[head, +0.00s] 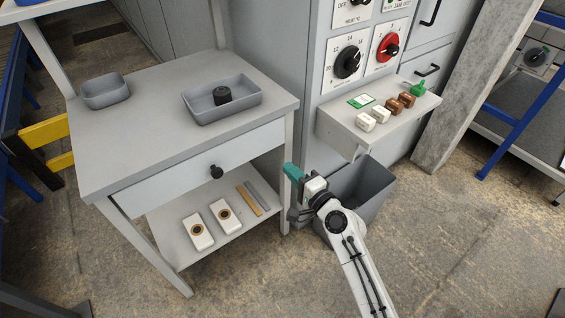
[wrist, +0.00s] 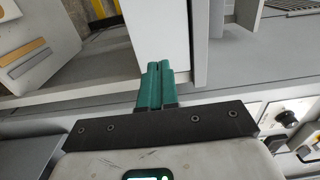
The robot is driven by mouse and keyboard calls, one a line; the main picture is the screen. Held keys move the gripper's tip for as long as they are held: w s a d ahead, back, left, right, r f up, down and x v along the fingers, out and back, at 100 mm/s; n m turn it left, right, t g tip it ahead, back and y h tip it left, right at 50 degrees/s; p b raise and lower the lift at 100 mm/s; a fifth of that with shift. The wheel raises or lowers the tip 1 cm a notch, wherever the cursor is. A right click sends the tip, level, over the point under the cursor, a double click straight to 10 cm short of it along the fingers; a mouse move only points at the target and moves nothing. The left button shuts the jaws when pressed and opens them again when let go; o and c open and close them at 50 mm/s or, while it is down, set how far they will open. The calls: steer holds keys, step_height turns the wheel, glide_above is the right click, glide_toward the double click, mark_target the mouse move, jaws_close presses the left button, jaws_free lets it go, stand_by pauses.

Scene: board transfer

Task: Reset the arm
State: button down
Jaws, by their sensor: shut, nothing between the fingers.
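My gripper (head: 292,172) has teal fingers and sits at the end of my white arm, in front of the table's right side and above a dark grey bin. In the wrist view, its two teal fingers (wrist: 155,85) are together with nothing between them. Behind them in that view is a pale upright face. In the head view the arm reaches up from the bottom edge, bent at the wrist.
A grey table (head: 150,122) with a drawer stands left, holding two grey trays and a black round piece. Its lower shelf (head: 185,236) carries white blocks and strips. A wall shelf (head: 345,120) with small blocks is right, above the bin (head: 372,185). Floor right is clear.

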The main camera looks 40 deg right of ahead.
steer(key=shift+s, duration=1)
steer(key=s+a+f+n+g+y+p, duration=0.3)
steer(key=s+a+n+g+y+p, duration=0.15)
steer(key=s+a+n+g, duration=0.5)
steer(key=s+d+r+n+g+h+p, duration=0.1)
steer(key=s+d+n+g+h, duration=0.1)
steer(key=s, duration=0.8)
steer(key=s+d+r+n+g+h+p, duration=0.1)
steer(key=s+n+g, duration=0.4)
steer(key=s, duration=0.5)
steer(key=shift+s+d+n+h+p, duration=0.3)
steer(key=shift+d+n+h+p, duration=0.2)
steer(key=shift+h+p, duration=0.3)
steer(key=shift+r+g, duration=0.1)
steer(key=shift+g, duration=0.15)
